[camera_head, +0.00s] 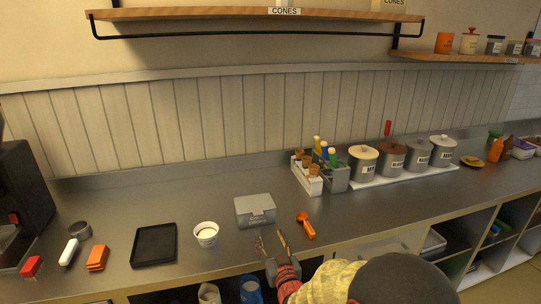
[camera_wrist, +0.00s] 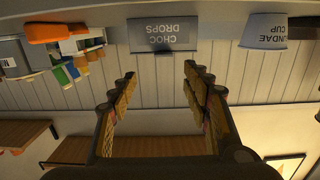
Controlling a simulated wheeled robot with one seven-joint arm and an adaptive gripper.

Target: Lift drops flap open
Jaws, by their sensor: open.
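The choc drops box (camera_head: 255,211) is a grey lidded box on the steel counter, in the middle of the head view, with its lid down. In the wrist view, which is upside down, its labelled front (camera_wrist: 163,36) faces my gripper. My gripper (camera_head: 272,243) is just in front of the box, near the counter's front edge. It also shows in the wrist view (camera_wrist: 158,75), with its two yellow-padded fingers wide apart and nothing between them. The fingertips look apart from the box.
A sundae cup (camera_head: 206,234) stands left of the box, and an orange scoop (camera_head: 306,226) lies right of it. A black tray (camera_head: 155,244) lies farther left. Cone holders (camera_head: 308,174) and lidded pots (camera_head: 391,159) stand at the back right. Counter behind the box is clear.

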